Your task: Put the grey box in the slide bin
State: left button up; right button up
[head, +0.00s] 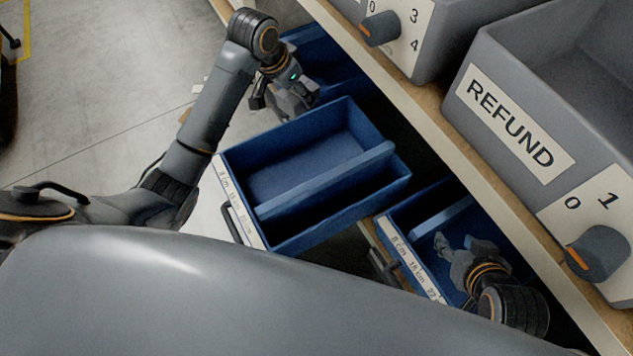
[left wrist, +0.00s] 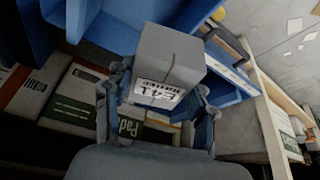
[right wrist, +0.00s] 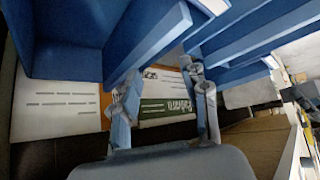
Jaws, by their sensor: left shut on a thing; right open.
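In the left wrist view the grey box (left wrist: 170,57), with a white barcode label, sits between the fingers of my left gripper (left wrist: 158,105), which is shut on it. In the head view my left gripper (head: 287,97) is beyond the pulled-out middle blue slide bin (head: 325,182), near another blue bin (head: 318,62). The middle bin has a lengthwise divider and looks empty. My right gripper (head: 457,249) is open and empty over a right-hand blue bin (head: 397,237); its spread fingers also show in the right wrist view (right wrist: 165,98).
Grey bins stand on the shelf above, one labelled REFUND (head: 512,123) with a dial (head: 598,252). The wooden shelf edge (head: 455,150) runs diagonally above the blue bins. Cartons (right wrist: 165,100) lie below in the right wrist view. Bare floor (head: 110,85) is at left.

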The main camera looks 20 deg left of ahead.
pick_arm(q)
notch_tip(320, 180, down, 7)
jog(key=a+m, duration=0.1)
jog(key=a, duration=0.1)
jog(key=m+h, duration=0.1)
jog(key=m, duration=0.1)
send_over(287, 172)
notch_tip(287, 172, down, 9)
pick_arm(e)
jog(key=s+d+f+g, duration=0.2)
jog(key=s+g, duration=0.1)
jog(key=s, duration=0.3)
pick_arm(q)
jog(key=shift+g, duration=0.3)
notch_tip(287, 172, down, 9)
jog(key=b, duration=0.3)
jog(key=shift+f+b, duration=0.2)
jog(key=shift+b, duration=0.1)
pick_arm(e)
jog(key=w+a+r+t+y, duration=0.1)
jog(key=w+a+r+t, duration=0.2)
jog(key=w+r+t, duration=0.2)
jog(key=w+a+r+t+y, duration=0.1)
jog(key=w+a+r+t, duration=0.2)
jog(key=w+r+t, duration=0.3)
jog(key=w+r, duration=0.2)
jog(key=w, duration=0.1)
jog(key=shift+w+r+y, duration=0.25)
jog(key=shift+w+y, duration=0.05)
jog(key=shift+w, duration=0.05)
